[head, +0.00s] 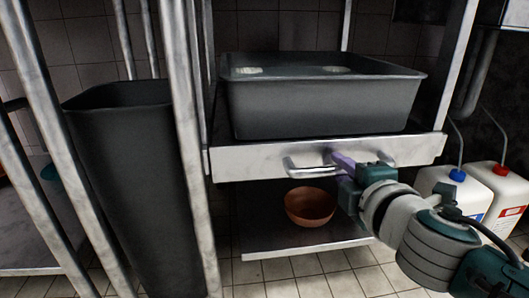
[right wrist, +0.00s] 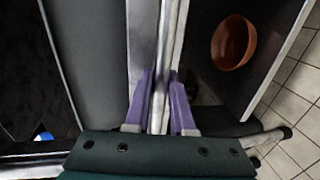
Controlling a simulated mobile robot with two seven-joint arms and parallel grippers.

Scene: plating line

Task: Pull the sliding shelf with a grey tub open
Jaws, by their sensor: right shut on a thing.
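The sliding shelf (head: 240,163) is a pale metal shelf in the rack, with a bar handle (head: 304,165) on its front edge. The grey tub (head: 320,108) sits on it, with two pale round things visible inside. My right gripper (head: 343,162) has purple fingers and is at the handle, shut on it. In the right wrist view the fingers (right wrist: 163,104) stand on either side of the metal bar. The gripper hides part of the handle. My left gripper is not in view.
A brown bowl (head: 310,205) stands on the lower shelf (head: 300,241). A tall dark bin (head: 135,190) is left of the rack post. Two white canisters, one with a blue cap (head: 457,175) and one with a red cap (head: 501,169), stand at the right, close to my right arm.

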